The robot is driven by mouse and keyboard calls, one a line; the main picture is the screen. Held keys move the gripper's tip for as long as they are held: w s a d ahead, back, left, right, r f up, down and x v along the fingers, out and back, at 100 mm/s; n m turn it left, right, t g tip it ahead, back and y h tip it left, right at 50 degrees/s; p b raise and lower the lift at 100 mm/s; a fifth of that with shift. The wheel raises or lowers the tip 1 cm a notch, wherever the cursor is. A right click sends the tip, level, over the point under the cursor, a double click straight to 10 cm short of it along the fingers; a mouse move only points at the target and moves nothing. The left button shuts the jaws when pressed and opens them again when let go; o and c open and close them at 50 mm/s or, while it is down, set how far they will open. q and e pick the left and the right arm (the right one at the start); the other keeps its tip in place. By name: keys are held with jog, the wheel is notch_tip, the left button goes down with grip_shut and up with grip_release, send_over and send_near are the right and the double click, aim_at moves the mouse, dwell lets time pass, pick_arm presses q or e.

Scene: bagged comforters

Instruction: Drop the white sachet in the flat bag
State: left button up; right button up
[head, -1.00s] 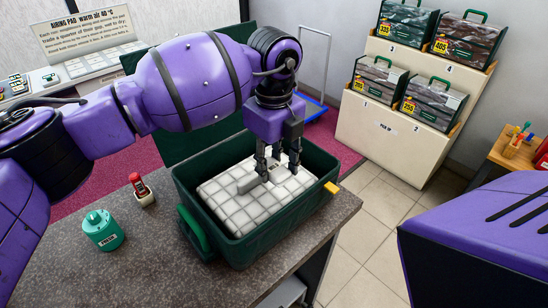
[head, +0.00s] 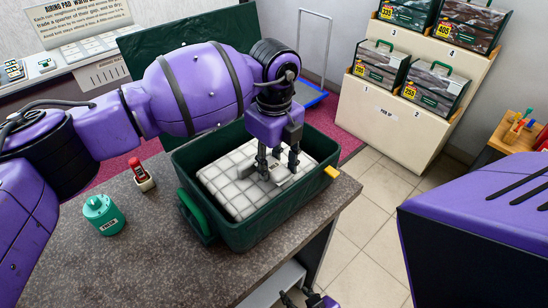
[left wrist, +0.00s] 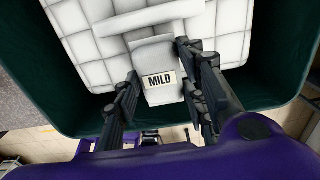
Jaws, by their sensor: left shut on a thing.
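The flat bag (head: 247,235) is dark green, open at the top, and stands on the counter. A white quilted comforter (head: 222,185) lies inside it and also shows in the left wrist view (left wrist: 85,45). My left gripper (head: 278,168) points down inside the bag's opening, over the right part of the comforter. In the left wrist view its fingers (left wrist: 158,62) are shut on the white sachet (left wrist: 155,58), labelled MILD. I cannot tell whether the sachet touches the comforter. My right gripper (head: 308,299) shows only partly at the bottom edge; its jaws are unclear.
A green FRESH canister (head: 103,215) and a small red-topped item (head: 140,174) stand left of the bag. The bag's green lid (head: 185,45) stands up behind it. A shelf (head: 385,118) holding several packed bags is at the back right. The counter's front is clear.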

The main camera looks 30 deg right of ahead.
aim_at(274, 167)
pick_arm(q)
jog(key=shift+f, duration=1.7)
jog(key=shift+s+a+f, duration=0.1)
jog(key=shift+s+f, duration=0.05)
jog(key=shift+f, duration=0.25)
grip_shut()
jog(key=shift+f, duration=0.1)
jog(key=o, duration=1.1)
grip_release()
jog(key=shift+f, duration=0.15)
jog(key=shift+o, duration=0.2)
jog(key=shift+r, duration=0.35)
